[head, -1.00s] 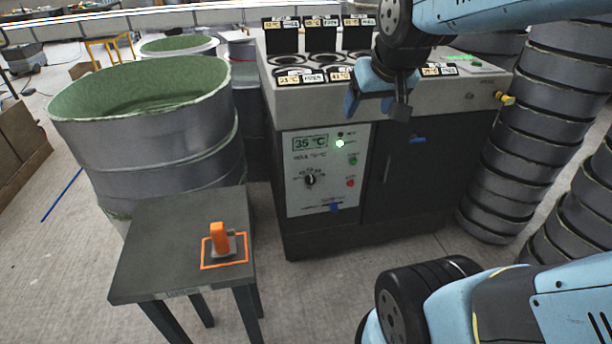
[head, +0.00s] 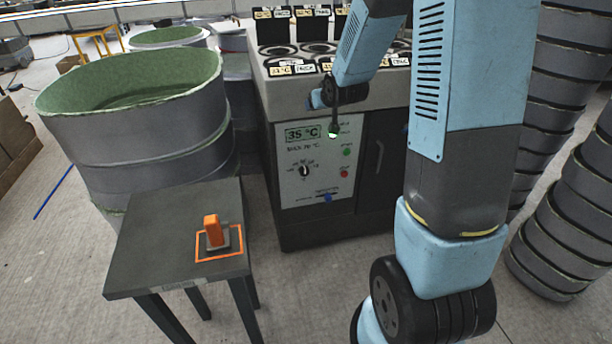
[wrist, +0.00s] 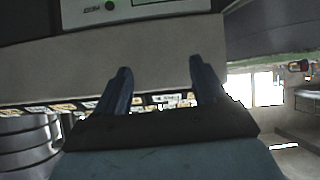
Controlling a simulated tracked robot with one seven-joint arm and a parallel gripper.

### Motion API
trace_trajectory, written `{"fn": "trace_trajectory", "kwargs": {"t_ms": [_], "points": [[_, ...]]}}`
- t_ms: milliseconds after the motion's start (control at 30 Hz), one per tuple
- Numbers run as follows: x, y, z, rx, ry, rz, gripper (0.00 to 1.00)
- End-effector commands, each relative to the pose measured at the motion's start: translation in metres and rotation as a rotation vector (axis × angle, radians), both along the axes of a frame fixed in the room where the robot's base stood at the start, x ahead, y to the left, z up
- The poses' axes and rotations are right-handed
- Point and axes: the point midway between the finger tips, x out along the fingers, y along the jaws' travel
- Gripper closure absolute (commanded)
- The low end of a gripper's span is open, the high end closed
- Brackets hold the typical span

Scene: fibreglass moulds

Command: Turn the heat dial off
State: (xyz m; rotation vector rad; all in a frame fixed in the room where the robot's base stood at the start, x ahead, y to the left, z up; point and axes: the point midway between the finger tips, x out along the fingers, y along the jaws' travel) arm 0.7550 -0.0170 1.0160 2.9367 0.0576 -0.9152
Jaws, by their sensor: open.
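The heat dial (head: 305,170) is a small dark knob with a pale mark on the white control panel (head: 318,187) of the grey machine. Its exact setting is too small to read. The display (head: 303,134) above it reads 35 °C. My gripper (head: 316,99) is in front of the machine's upper front edge, above the dial and apart from it. In the wrist view, my gripper (wrist: 160,78) is open and empty, its two blue fingers spread.
A small table (head: 150,245) with an orange-handled object (head: 212,232) in an orange outline stands at front left. A large green-lined mould (head: 140,130) is behind it. Stacked moulds (head: 555,220) stand at right. The floor before the panel is clear.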

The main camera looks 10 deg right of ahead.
Motion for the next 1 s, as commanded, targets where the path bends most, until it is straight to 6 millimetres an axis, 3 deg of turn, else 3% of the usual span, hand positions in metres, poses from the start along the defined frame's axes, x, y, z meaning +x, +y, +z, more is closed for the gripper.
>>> {"fn": "trace_trajectory", "kwargs": {"t_ms": [200, 500, 767, 1000], "points": [[0.036, -0.001, -0.057, 0.023, -0.076, 0.018, 0.29], [0.064, 0.000, -0.136, 0.069, -0.192, 0.036, 0.29], [0.069, 0.001, -0.206, 0.120, -0.296, 0.041, 0.29], [0.055, 0.002, -0.271, 0.174, -0.393, 0.032, 0.29]]}}
